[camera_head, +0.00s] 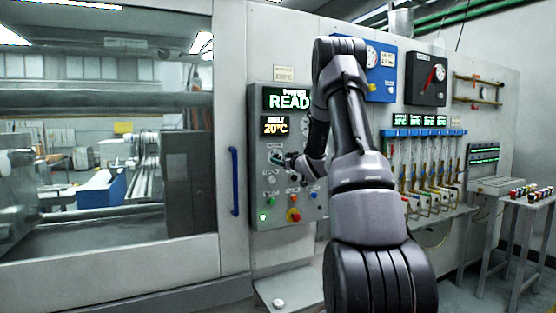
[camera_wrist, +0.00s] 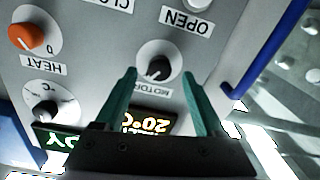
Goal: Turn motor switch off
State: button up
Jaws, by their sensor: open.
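The motor switch is a black rotary knob (camera_wrist: 158,60) on a pale round base, with a MOTOR label (camera_wrist: 152,88) beside it, upside down in the wrist view. My gripper (camera_wrist: 159,73) is open, its two green fingers apart, one to each side of the knob in the picture. Whether the fingertips touch the knob cannot be told.
An orange HEAT knob (camera_wrist: 30,38) and a °C dial (camera_wrist: 48,108) sit beside the motor switch. Below are a lit green button (camera_head: 263,217) and a red mushroom button (camera_head: 293,215). A blue handle (camera_head: 234,181) stands left of the panel, on the machine door.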

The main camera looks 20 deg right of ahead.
aim_at(279, 158)
jog(key=shift+w+a, duration=0.1)
jog(key=shift+w, duration=1.4)
grip_shut()
jog(key=shift+n, duration=0.4)
jog(key=n, duration=1.3)
jog(key=shift+f+h, duration=0.1)
jog(key=shift+h, duration=0.2)
